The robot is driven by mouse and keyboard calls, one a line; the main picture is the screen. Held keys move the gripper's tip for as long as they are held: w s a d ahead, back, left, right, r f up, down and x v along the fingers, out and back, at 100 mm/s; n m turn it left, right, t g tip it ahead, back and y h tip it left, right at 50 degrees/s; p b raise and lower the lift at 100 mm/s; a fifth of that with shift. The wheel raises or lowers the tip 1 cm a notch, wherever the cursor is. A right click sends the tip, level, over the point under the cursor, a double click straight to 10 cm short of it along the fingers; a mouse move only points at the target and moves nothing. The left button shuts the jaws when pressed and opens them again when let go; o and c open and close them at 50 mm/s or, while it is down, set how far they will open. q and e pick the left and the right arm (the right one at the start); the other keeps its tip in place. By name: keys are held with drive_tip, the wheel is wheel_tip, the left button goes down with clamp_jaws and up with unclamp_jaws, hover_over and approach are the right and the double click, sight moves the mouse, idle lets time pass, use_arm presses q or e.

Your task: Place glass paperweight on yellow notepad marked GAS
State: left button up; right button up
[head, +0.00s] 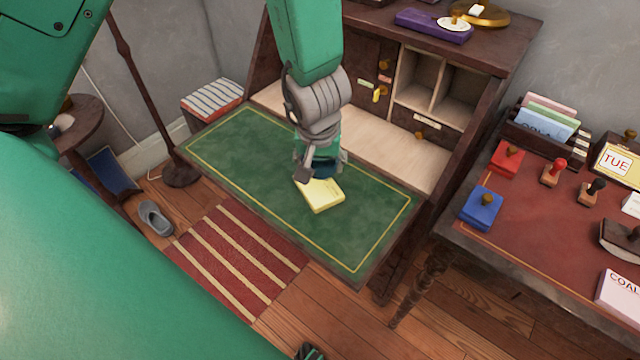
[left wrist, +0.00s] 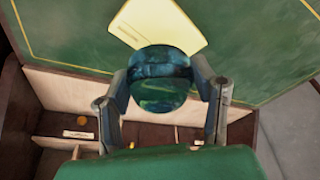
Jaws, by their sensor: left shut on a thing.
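The glass paperweight (left wrist: 160,82) is dark blue-green and rounded. My left gripper (left wrist: 165,88) is shut on it, with a finger on each side. In the head view, my left gripper (head: 319,170) points down over the desk, and the paperweight shows only partly between its fingers. The yellow notepad (head: 322,197) lies on the green desk top just beneath and in front of the gripper. In the left wrist view, the paperweight overlaps the near edge of the notepad (left wrist: 158,24). I cannot tell whether they touch. The notepad's lettering is too small to read.
The green writing surface (head: 240,150) is otherwise clear. Behind it stand the desk's cubbyholes and small drawers (head: 425,118). A side table (head: 540,230) at the right holds stamps, ink pads and cards. A striped rug (head: 235,260) and a grey slipper (head: 155,218) lie on the floor.

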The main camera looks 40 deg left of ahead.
sight(317, 184)
use_arm(q)
drive_tip(key=shift+a+f, duration=0.4)
drive_tip(key=shift+f, duration=0.3)
wheel_tip(317, 184, down, 3)
drive_tip(key=b, duration=0.3)
drive_tip(key=shift+s+f, duration=0.1)
drive_tip(key=shift+f, duration=0.05)
drive_tip(key=shift+d+f, duration=0.15)
drive_tip(key=shift+d+r, duration=0.2)
drive_tip(key=shift+r, duration=0.05)
drive_tip(key=shift+f, duration=0.2)
drive_tip(key=o, duration=1.4)
drive_tip(key=shift+a, duration=0.3)
use_arm(e)
drive_tip(key=f, duration=0.3)
drive_tip(key=shift+a+f, duration=0.1)
drive_tip(key=shift+a, duration=0.3)
